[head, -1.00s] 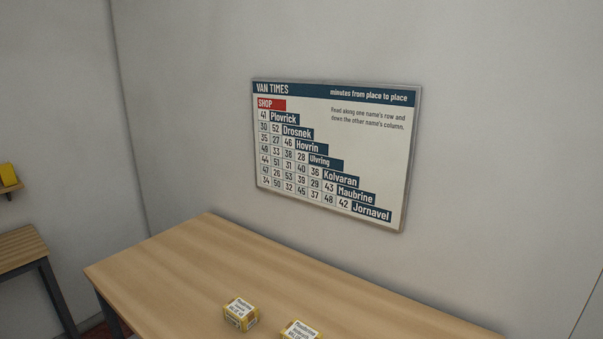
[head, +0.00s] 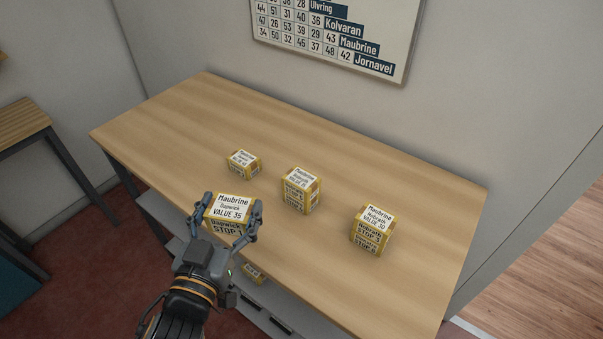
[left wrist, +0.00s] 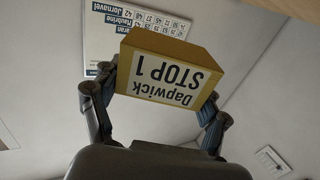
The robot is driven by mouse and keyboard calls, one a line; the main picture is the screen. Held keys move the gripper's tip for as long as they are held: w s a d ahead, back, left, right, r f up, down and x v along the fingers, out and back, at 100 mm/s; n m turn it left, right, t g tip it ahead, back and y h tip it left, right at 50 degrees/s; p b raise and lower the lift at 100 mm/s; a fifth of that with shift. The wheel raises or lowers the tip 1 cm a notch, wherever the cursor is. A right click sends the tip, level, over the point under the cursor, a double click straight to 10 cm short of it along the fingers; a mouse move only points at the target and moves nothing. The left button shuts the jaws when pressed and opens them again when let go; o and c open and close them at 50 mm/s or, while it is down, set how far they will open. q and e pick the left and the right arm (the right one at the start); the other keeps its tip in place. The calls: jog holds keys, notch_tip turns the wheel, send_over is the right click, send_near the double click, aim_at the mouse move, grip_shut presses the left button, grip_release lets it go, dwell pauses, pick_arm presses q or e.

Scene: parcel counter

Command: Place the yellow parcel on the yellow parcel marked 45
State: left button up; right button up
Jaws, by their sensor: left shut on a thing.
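My left gripper (head: 233,203) is shut on a yellow parcel (head: 231,212) with white labels reading Maubrine, Dapwick, VALUE 35 and STOP 1. It holds the parcel at the counter's near edge, apart from the other parcels in the picture. In the left wrist view the held parcel (left wrist: 165,78) sits between the fingers, its label upside down. On the counter are a small yellow parcel (head: 243,164), a taller yellow one (head: 300,191) in the middle, and a yellow one (head: 372,231) at the right labelled Maubrine. I cannot surely read 45 on any. My right gripper is out of view.
The wooden counter (head: 180,120) is clear at its left end and along the back. A small yellow parcel (head: 253,272) lies lower down, under the counter's front edge. A Van Times board (head: 335,35) hangs on the wall behind. Another table (head: 22,122) stands at the left.

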pick_arm(q)
jog(key=w+d+r+m+g+h, duration=0.1)
jog(key=w+d+r+m+h, duration=0.1)
jog(key=d, duration=0.3)
jog(key=w+d+r+m+g+h, duration=0.1)
jog(key=w+d+r+m+h, duration=0.1)
jog(key=d+h, duration=0.3)
jog(key=shift+w+d+r+m+g, duration=0.2)
jog(key=shift+d+r+m+g, duration=0.15)
jog(key=shift+d+r, duration=0.4)
jog(key=w+f, duration=0.3)
jog(key=w, duration=0.1)
jog(key=w+f+p, duration=0.1)
jog(key=w+f, duration=0.2)
jog(key=w, duration=0.1)
jog(key=w+f, duration=0.2)
jog(key=w, duration=0.3)
jog(key=shift+d+f+p, duration=0.35)
jog(key=shift+f, duration=0.05)
jog(key=f, duration=0.1)
jog(key=w+f, duration=0.1)
jog(key=f, duration=0.1)
jog(key=shift+f+p, duration=0.3)
jog(key=shift+p, duration=0.1)
